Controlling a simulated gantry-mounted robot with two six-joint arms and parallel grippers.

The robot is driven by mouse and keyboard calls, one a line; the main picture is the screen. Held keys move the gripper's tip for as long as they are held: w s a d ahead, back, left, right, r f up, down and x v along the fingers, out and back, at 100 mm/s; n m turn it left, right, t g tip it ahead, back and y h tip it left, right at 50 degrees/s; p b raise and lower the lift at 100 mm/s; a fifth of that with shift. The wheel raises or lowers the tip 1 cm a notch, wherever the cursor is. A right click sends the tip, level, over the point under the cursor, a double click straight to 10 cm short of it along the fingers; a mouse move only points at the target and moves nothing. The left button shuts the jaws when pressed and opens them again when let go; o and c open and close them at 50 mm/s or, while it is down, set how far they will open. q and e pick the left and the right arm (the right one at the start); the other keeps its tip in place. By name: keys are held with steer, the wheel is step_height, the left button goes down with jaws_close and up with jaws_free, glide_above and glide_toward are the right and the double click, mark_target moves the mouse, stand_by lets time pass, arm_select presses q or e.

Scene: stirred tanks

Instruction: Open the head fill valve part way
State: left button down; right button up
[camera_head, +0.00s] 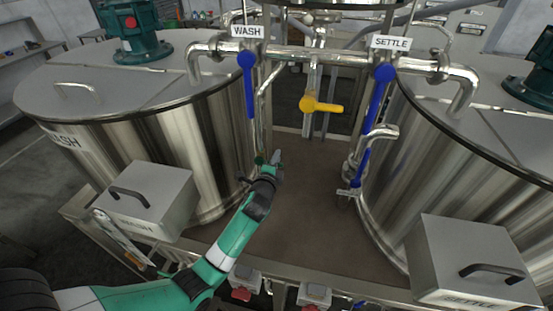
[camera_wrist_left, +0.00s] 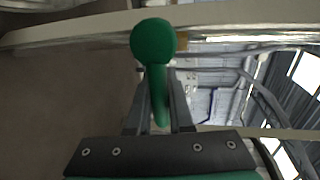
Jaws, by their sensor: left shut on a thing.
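A green lever handle with a round ball end (camera_wrist_left: 153,40) sits between the fingers of my left gripper (camera_wrist_left: 162,90) in the left wrist view. The gripper is shut on it, and the ball sticks out past the fingertips. In the head view my left gripper (camera_head: 274,165) is in the gap between the two tanks, beside the pipe at the wash tank's right side. The fingers mostly hide the green handle there. No label for this valve is readable. My right gripper is not in view.
The wash tank (camera_head: 150,125) and settle tank (camera_head: 440,150) stand on either side. Blue levers hang under the WASH (camera_head: 249,85) and SETTLE (camera_head: 377,100) signs. A yellow lever (camera_head: 322,106) points right between them. Grey lidded boxes (camera_head: 150,205) (camera_head: 470,255) stand in front.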

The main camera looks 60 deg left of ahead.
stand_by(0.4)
arm_select(q)
steer(key=shift+s+a+r+n+t+h+p, duration=0.15)
steer(key=shift+r+n+t+p, duration=0.2)
steer(key=shift+n, duration=0.45)
steer(key=shift+w+d+r+n+t+h+p, duration=0.1)
steer(key=shift+r+n+h+p, duration=0.1)
steer(key=shift+r+n+p, duration=0.45)
steer(key=shift+s+a+r+n+t+h+p, duration=0.15)
steer(key=shift+r+n+t, duration=0.15)
steer(key=shift+n, duration=0.65)
steer(key=c, duration=0.8)
jaws_free()
steer(key=shift+d, duration=0.15)
